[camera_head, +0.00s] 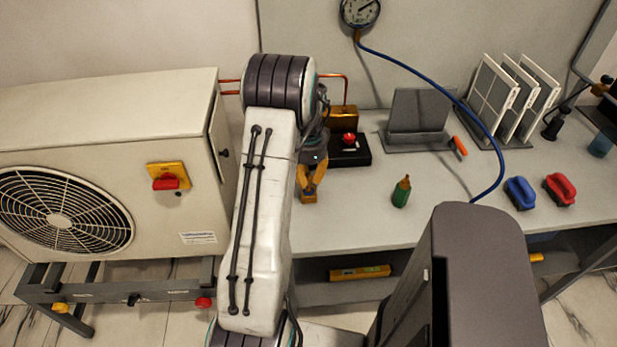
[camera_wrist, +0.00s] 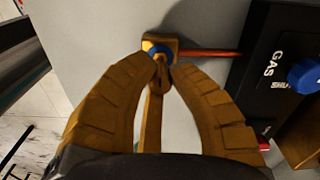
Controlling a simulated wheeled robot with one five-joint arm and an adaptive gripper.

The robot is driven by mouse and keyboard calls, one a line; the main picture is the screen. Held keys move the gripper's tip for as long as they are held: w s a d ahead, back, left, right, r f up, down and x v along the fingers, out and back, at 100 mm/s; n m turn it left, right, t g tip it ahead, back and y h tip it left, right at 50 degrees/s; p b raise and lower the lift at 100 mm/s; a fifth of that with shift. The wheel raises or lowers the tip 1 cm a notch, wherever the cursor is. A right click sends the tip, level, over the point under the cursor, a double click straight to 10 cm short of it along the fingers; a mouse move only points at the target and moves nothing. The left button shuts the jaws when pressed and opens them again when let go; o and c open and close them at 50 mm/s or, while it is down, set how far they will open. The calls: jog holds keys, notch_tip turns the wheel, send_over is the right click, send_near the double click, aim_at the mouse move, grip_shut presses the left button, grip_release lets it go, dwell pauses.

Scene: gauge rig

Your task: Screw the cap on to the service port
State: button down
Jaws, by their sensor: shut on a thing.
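My gripper (camera_wrist: 163,66) has two brown fingers that close to a point at the tips. A small blue cap (camera_wrist: 158,49) shows right at the fingertips and is partly hidden by them; the gripper is shut on it. The cap is at the brass service port (camera_wrist: 168,41); whether its thread is engaged cannot be told. A brass stem (camera_wrist: 152,115) shows between the fingers. In the head view my gripper (camera_head: 311,188) points down over the bench, with a small brass piece (camera_head: 309,198) at its tips. The cap cannot be made out there.
A copper pipe (camera_wrist: 210,53) runs right from the port to a black box marked GAS (camera_wrist: 275,65) with a blue knob (camera_wrist: 305,75). The outdoor unit (camera_head: 105,110) stands left. The front bench middle is clear.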

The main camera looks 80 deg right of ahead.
jog(key=shift+f+b, duration=1)
jog(key=shift+f, duration=0.35)
dwell(1.3)
jog(key=m, duration=0.5)
dwell(0.5)
jog(key=m, duration=0.5)
jog(key=shift+m+b, duration=0.3)
jog(key=shift+b, duration=0.05)
jog(key=m, duration=0.5)
dwell(0.3)
